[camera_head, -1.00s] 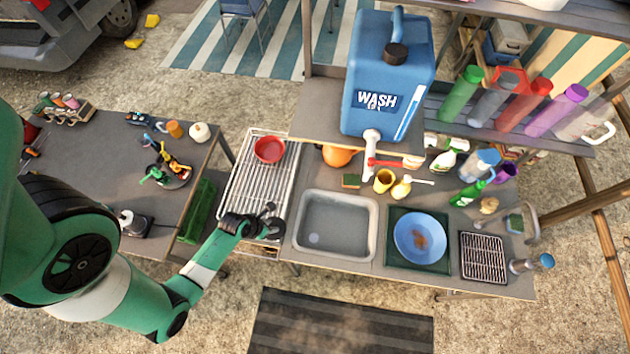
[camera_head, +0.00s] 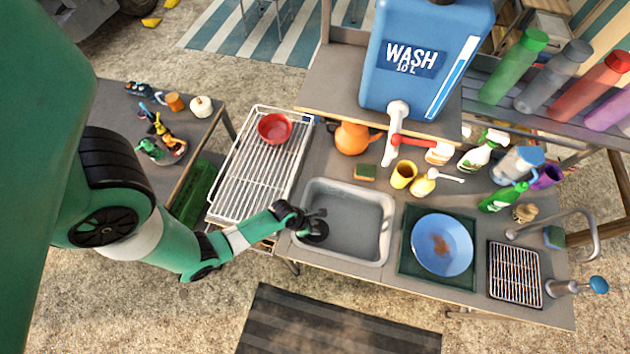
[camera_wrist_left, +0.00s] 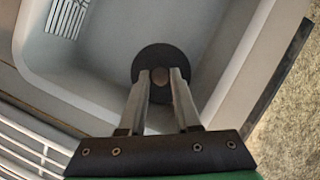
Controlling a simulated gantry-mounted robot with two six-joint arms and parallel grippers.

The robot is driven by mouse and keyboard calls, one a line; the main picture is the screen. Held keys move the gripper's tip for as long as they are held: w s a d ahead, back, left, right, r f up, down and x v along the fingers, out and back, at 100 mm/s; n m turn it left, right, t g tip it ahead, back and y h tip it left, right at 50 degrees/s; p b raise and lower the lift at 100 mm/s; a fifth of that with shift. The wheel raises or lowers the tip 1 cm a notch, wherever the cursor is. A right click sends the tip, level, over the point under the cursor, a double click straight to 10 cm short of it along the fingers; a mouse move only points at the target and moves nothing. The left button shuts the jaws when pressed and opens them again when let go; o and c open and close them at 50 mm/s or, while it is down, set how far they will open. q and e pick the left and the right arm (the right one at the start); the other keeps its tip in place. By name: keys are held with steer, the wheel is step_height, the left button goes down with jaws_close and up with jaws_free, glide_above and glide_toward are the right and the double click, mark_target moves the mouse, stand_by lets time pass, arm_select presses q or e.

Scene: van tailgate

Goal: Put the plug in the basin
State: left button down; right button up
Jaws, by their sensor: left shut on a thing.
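The basin (camera_head: 350,256) is a grey sunken sink in the counter, empty inside. It fills much of the left wrist view (camera_wrist_left: 90,70). My left gripper (camera_head: 308,224) is over the basin's left front corner. Its fingers are shut on the plug (camera_wrist_left: 160,62), a round black disc with a brownish knob between the fingertips. In the head view the plug (camera_head: 315,232) shows as a dark disc over the inner left side of the basin, apparently held above the floor. The exact height is hard to tell. My right gripper is not in view.
A white wire rack (camera_head: 250,190) with a red bowl (camera_head: 274,128) lies left of the basin. A blue bowl (camera_head: 442,244) stands right of it. A blue water container (camera_head: 425,60) with a tap is behind.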

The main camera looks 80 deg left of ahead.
arm_select(q)
steer(key=shift+f+b, duration=0.85)
steer(key=shift+f, duration=1.3)
steer(key=shift+f, duration=0.25)
steer(key=c, duration=0.6)
jaws_free()
steer(key=shift+r, duration=0.1)
steer(key=p+v, duration=0.7)
steer(key=v, duration=0.5)
steer(key=shift+r, duration=0.15)
